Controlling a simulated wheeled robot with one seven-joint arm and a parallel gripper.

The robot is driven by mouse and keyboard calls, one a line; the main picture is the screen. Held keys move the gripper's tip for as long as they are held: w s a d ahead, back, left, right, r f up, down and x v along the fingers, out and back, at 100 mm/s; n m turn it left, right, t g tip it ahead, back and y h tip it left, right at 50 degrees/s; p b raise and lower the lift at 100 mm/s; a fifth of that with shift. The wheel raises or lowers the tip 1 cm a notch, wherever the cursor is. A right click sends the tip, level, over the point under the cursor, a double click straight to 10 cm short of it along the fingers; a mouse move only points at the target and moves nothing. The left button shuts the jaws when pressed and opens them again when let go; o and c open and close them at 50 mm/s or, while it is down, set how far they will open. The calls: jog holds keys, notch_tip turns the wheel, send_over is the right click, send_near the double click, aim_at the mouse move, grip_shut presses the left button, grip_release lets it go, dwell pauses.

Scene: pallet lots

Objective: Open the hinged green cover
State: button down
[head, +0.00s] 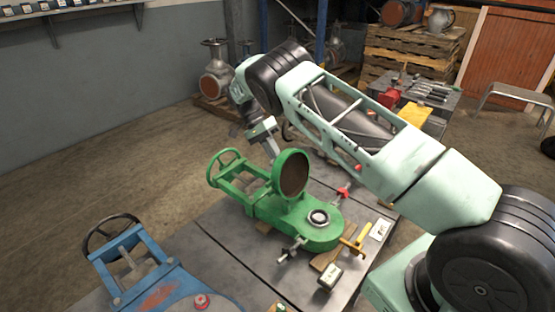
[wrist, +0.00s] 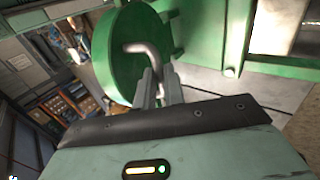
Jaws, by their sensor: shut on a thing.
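The round green cover (head: 277,172) stands on edge, about upright, on the green valve body (head: 318,237) in the head view. Its brown inner face is turned to the right. In the wrist view the cover (wrist: 118,72) shows its outer green face, with a bent grey metal handle (wrist: 148,52) on it. My gripper (wrist: 159,86) is shut on this handle. In the head view my gripper (head: 268,145) is behind and left of the cover, and its fingertips are partly hidden. The cover's hinge cannot be made out clearly.
The green valve's handwheel (head: 222,168) lies left of the cover. Clamps, a yellow-handled tool (head: 357,240) and a small block (head: 329,277) lie on the grey table. A blue valve (head: 165,285) is at front left. A side table with tools (head: 428,92) stands behind my arm.

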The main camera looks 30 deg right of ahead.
jog(key=shift+w+a+f+b, duration=0.3)
jog(key=shift+a+f+b, duration=0.15)
jog(key=shift+f, duration=0.15)
jog(key=c, duration=1.8)
grip_release()
jog(key=o, duration=0.3)
jog(key=shift+w+f+g, duration=0.2)
jog(key=shift+g, duration=0.1)
jog(key=shift+r, duration=0.15)
jog(key=shift+d+r, duration=0.2)
jog(key=shift+d, duration=0.05)
notch_tip(320, 180, up, 10)
jog(key=shift+b, duration=0.55)
jog(key=shift+s+a, duration=0.1)
